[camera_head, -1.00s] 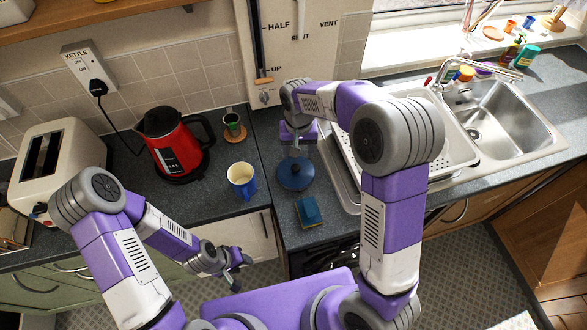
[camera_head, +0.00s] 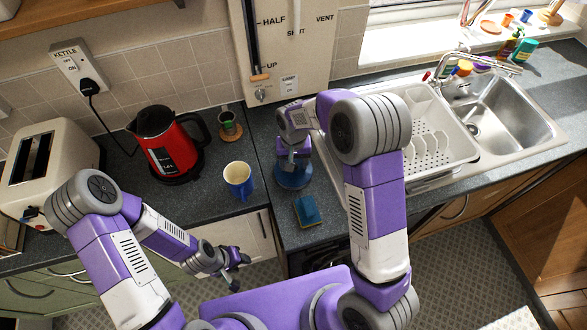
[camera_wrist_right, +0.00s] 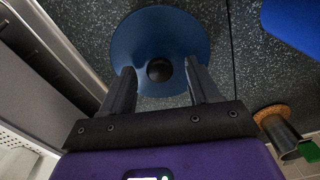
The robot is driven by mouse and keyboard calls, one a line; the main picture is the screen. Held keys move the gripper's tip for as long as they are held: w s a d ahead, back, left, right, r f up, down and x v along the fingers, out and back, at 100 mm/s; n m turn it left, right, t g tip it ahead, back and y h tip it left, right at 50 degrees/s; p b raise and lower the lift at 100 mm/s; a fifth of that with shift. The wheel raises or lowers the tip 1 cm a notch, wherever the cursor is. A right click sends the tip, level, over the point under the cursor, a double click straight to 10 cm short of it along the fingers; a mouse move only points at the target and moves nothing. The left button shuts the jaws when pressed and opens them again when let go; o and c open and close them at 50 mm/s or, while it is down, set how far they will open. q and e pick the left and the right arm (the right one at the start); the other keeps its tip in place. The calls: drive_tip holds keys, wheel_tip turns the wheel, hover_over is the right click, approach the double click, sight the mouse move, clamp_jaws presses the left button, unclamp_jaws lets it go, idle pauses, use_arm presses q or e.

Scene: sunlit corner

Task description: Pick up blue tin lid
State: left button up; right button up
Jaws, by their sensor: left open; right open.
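The blue tin lid (camera_head: 293,178) lies on the dark worktop between the mug and the sink, partly hidden by my right gripper in the head view. In the right wrist view the round lid (camera_wrist_right: 183,36) shows a dark knob (camera_wrist_right: 159,70) at its middle. My right gripper (camera_wrist_right: 163,82) is open, its two fingers pointing at the lid with the knob between their tips in the picture. I cannot tell whether the fingers touch it. My left gripper (camera_head: 240,270) is open and empty, low in front of the counter edge.
A blue mug (camera_head: 238,180) stands left of the lid, and a blue and yellow sponge (camera_head: 307,211) lies in front of it. A red kettle (camera_head: 167,145) is at the left. The white drainer (camera_head: 458,152) and sink (camera_head: 512,112) are at the right.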

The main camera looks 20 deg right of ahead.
drive_tip(key=c, duration=1.1)
